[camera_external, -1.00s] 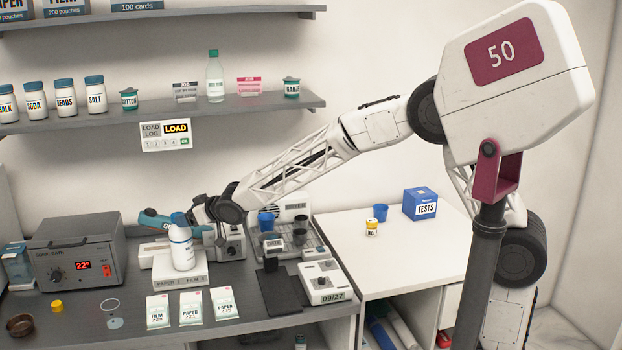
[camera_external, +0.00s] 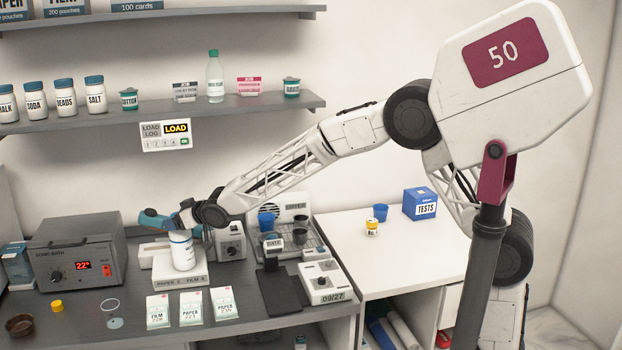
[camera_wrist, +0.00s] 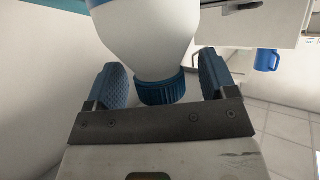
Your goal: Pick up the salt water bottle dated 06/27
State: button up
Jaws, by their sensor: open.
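A white bottle with a blue band (camera_external: 183,251) stands upright on a light grey box labelled PAPER 2 FILM 4 (camera_external: 180,280) at the counter's middle. Its date cannot be read. My gripper (camera_external: 172,217) is at the bottle's top and hides its cap in the external view. In the wrist view, my gripper (camera_wrist: 161,82) is open, with one blue finger on each side of the bottle's blue ribbed cap (camera_wrist: 161,92) and neck. The white bottle body (camera_wrist: 148,35) fills the upper middle there. A gap shows beside the cap on each side.
A grey sonic bath (camera_external: 78,252) stands to the left. Several paper and film packets (camera_external: 190,307) lie in front. A dark mat (camera_external: 277,292) and a device marked 09/27 (camera_external: 326,281) are to the right. A shelf (camera_external: 150,111) runs above.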

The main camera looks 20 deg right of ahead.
dwell(0.3)
grip_shut()
dwell(0.3)
